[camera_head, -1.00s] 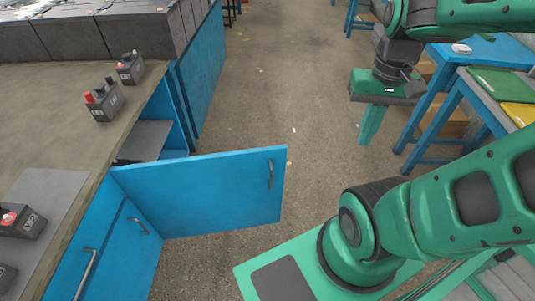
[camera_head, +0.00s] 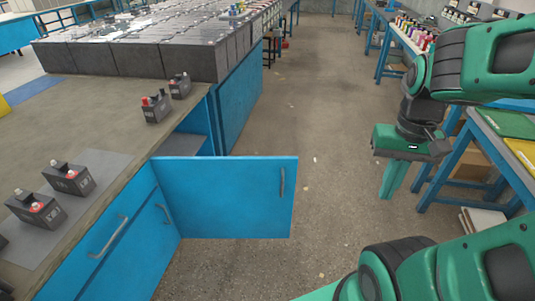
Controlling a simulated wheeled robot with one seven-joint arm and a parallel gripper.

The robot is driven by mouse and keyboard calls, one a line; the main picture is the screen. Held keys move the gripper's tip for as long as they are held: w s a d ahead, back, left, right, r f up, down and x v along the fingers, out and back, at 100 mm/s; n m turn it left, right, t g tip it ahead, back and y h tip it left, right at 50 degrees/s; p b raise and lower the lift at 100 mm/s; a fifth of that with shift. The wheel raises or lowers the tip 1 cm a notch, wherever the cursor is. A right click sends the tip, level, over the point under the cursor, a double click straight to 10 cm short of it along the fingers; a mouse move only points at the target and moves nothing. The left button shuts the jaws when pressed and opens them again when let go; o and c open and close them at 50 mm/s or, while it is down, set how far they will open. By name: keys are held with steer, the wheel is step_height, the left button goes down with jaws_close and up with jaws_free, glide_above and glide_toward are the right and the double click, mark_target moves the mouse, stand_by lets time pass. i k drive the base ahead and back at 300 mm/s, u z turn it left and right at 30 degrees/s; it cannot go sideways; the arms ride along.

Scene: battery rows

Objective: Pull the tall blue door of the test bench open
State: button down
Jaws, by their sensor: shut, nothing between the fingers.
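The tall blue door (camera_head: 225,198) of the test bench (camera_head: 120,131) stands swung out into the aisle, well away from the bench front. Its grey bar handle (camera_head: 282,181) is near the free edge, on the face toward me. Behind the door, part of the open cupboard (camera_head: 190,143) shows. My gripper (camera_head: 392,180) hangs to the right of the door, pointing down, with its fingers together and empty. It is clear of the door and the handle.
Small batteries (camera_head: 68,176) stand on the bench top, with large dark battery blocks (camera_head: 140,50) behind. Blue tables (camera_head: 490,135) with green and yellow trays stand at the right, close to my arm. The floor aisle (camera_head: 325,130) between is clear.

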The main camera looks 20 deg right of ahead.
mark_target(206, 197)
steer(key=u, duration=0.1)
steer(key=i, duration=1)
steer(key=z, duration=0.05)
